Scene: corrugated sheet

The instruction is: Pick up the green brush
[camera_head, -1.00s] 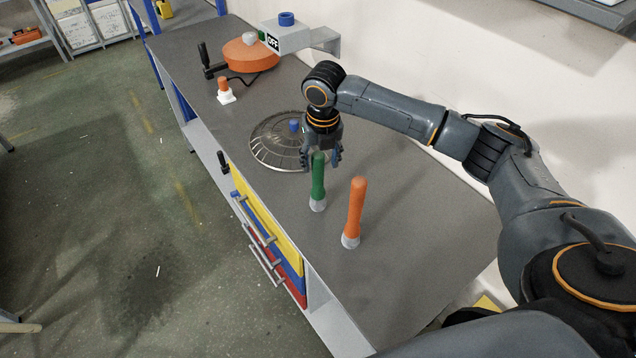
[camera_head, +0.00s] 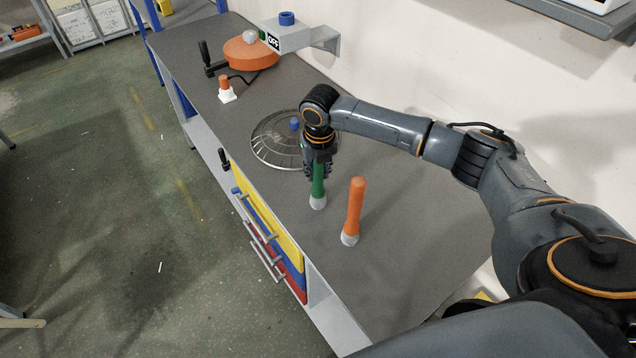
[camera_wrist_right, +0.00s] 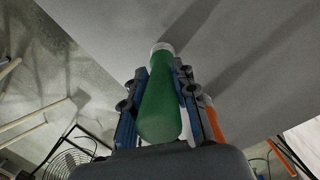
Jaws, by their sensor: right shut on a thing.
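The green brush (camera_head: 318,187) stands upright on the grey workbench, its pale bristle end down. My right gripper (camera_head: 318,168) comes down on it from above and is shut on its upper part. In the right wrist view the green handle (camera_wrist_right: 161,105) lies between the two blue-grey fingers of my right gripper (camera_wrist_right: 158,98), and the pale end (camera_wrist_right: 163,47) points away from the camera. The top of the handle is hidden by the gripper in the head view. My left gripper is not in view.
An orange brush (camera_head: 355,208) stands upright close by to the right. A round wire grille (camera_head: 268,148) lies behind the gripper. An orange disc-shaped device (camera_head: 250,56) and a small orange-and-white object (camera_head: 226,90) are farther back. The bench (camera_head: 410,260) is clear at the front right.

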